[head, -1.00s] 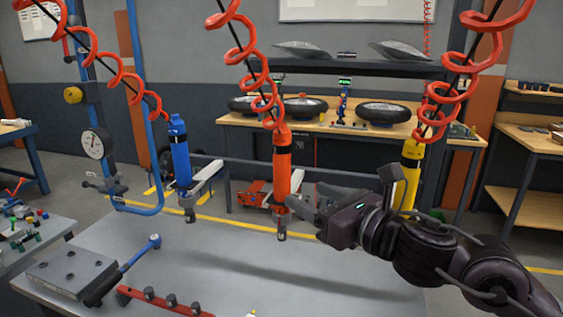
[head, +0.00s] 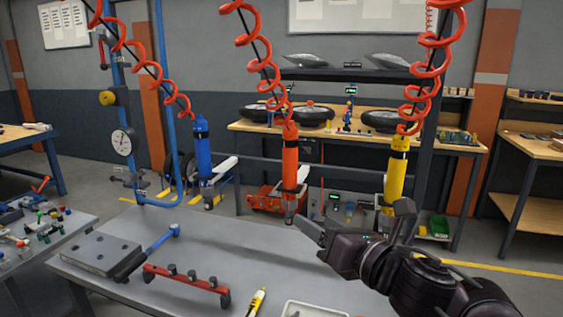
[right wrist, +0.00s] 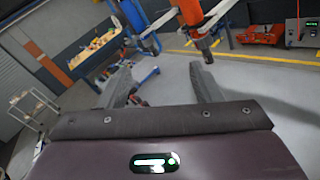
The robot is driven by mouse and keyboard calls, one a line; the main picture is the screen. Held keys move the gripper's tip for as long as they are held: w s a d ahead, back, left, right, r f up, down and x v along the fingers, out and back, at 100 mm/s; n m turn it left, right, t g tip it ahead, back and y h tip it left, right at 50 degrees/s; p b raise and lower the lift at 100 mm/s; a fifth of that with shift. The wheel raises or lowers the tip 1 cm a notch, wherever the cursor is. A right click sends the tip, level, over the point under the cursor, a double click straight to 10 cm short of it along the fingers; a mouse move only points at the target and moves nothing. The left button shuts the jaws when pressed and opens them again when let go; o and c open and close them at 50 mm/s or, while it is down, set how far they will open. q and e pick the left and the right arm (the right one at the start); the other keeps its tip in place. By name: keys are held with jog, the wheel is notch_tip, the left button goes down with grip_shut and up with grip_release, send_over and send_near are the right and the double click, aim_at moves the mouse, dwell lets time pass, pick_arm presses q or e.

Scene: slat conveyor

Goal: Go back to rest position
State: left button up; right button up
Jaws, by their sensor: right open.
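My right gripper (head: 350,217) is open and empty over the right part of the grey workbench (head: 215,245). Its two spread fingers also show in the right wrist view (right wrist: 160,78), with nothing between them. An orange hanging tool (head: 290,165) hangs on a red coiled hose just beyond and left of the fingers. It appears apart from them, and it also shows in the right wrist view (right wrist: 190,15). A blue tool (head: 202,150) hangs further left and a yellow tool (head: 396,170) hangs behind my right arm. My left gripper is out of view.
A red rail with pegs (head: 187,281), a grey block (head: 101,254) and a blue-handled tool (head: 160,243) lie on the bench. A yellow marker-like item (head: 257,302) and a white tray (head: 312,309) are at the front edge. A blue post with a gauge (head: 122,142) stands left.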

jog(key=s+d+f+m+g+h, duration=0.2)
jog(key=s+d+f+m+h, duration=0.15)
jog(key=f+m, duration=0.75)
jog(key=s+d+f+m+g+h, duration=0.1)
jog(key=s+d+f+m+h, duration=0.25)
jog(key=f+m, duration=0.65)
jog(key=s+d+f+m+g+h, duration=0.1)
jog(key=s+d+f+m+g, duration=0.25)
jog(key=s+f+m, duration=0.35)
jog(key=s+d+f+m+g+h, duration=0.1)
jog(key=s+d+f+m+g, duration=0.1)
jog(key=s+f+m+g, duration=0.5)
jog(key=s+f+m+t, duration=0.1)
jog(key=s+f, duration=0.1)
jog(key=f, duration=1.2)
jog(key=s+f, duration=0.3)
jog(key=f, duration=1.1)
jog(key=s+d+f, duration=0.1)
jog(key=s+f, duration=0.8)
jog(key=s+d+f+g, duration=0.1)
jog(key=s+d+f, duration=0.1)
jog(key=s+f, duration=0.6)
jog(key=shift+s+d+f, duration=0.25)
jog(key=shift+s+f, duration=0.1)
jog(key=shift+s, duration=0.5)
